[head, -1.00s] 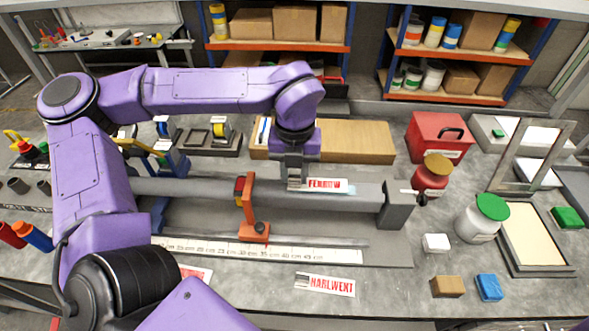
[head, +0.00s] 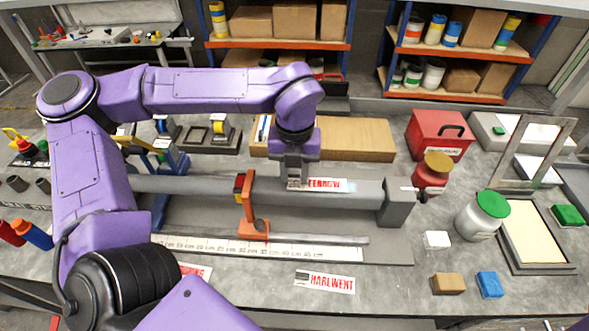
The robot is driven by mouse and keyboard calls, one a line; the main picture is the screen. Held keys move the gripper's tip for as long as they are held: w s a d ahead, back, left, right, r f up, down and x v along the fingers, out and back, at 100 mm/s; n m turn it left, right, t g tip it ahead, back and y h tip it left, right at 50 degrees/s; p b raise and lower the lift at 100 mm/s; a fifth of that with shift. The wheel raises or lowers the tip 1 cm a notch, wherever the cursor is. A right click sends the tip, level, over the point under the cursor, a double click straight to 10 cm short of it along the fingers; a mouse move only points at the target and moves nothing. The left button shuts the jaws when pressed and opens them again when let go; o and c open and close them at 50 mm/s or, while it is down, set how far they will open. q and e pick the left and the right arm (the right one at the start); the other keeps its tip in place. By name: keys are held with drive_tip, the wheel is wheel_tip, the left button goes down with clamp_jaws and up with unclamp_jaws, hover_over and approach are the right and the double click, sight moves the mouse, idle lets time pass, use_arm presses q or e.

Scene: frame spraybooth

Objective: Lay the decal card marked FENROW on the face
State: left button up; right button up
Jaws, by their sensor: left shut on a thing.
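The decal card marked FENROW (head: 335,185) is white with red letters. It lies against the upper side of the long grey tube (head: 362,192) in the fixture. My left gripper (head: 297,182) points down over the card's left end and is shut on it, hiding that end. Whether the card rests fully flat on the tube face is hard to tell. A second card marked HARLWENT (head: 325,282) lies on the bench in front. A third card (head: 195,271) is mostly hidden behind my left arm. My right gripper does not show.
An orange clamp (head: 248,212) stands at the tube, left of the card. A long ruler (head: 270,247) lies in front. A grey end block (head: 397,203) holds the tube's right end. A white jar (head: 482,216), red can (head: 432,175) and small blocks (head: 447,284) stand to the right.

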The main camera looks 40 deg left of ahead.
use_arm(q)
drive_tip(key=shift+f, duration=0.1)
drive_tip(key=o, duration=1.6)
wheel_tip(320, 180, up, 6)
drive_tip(key=p, duration=0.5)
drive_tip(key=shift+p, duration=0.35)
